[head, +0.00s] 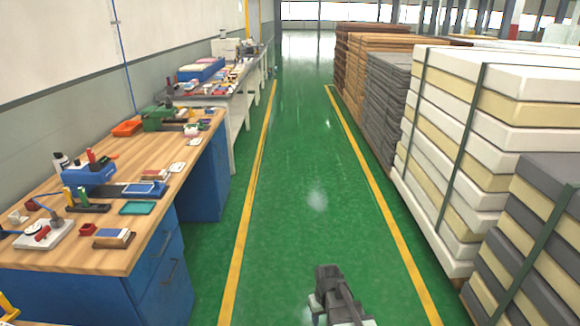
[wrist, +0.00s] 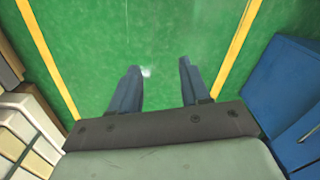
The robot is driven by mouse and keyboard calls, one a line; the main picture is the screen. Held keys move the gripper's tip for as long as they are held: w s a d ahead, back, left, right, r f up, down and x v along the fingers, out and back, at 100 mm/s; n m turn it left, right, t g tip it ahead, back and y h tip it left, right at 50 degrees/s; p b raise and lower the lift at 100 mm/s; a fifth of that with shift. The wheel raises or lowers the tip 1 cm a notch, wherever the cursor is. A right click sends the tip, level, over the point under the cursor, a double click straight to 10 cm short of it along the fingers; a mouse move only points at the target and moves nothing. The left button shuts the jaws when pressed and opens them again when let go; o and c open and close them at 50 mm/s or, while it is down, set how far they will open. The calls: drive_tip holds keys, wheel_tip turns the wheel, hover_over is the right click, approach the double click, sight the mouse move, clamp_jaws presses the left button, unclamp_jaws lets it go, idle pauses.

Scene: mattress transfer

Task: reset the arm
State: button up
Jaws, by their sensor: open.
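My gripper (wrist: 160,78) shows in the wrist view with its two dark fingers spread apart. It is open, and nothing is between the fingers but green floor. In the head view my arm (head: 338,296) shows at the bottom middle, over the green aisle between the yellow lines. The fingertips cannot be made out there. The gripper touches nothing that I can see.
A wooden workbench (head: 65,250) with blue drawers and several small tools stands on the left. Stacked mattresses (head: 465,140) in white and cream rise on the right, with grey ones in front. The green floor (head: 312,150) between the yellow lines is clear.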

drive_tip(key=s+d+f+m, duration=0.1)
drive_tip(key=s+d+m, duration=0.2)
drive_tip(key=s+d, duration=0.35)
drive_tip(key=s+f+g, duration=0.3)
drive_tip(key=s+f, duration=0.7)
drive_tip(key=s, duration=0.4)
drive_tip(key=s+f+g, duration=0.3)
drive_tip(key=s+f, duration=0.7)
drive_tip(key=s, duration=0.4)
drive_tip(key=shift+s+f+g, duration=0.35)
drive_tip(key=shift+g, duration=0.05)
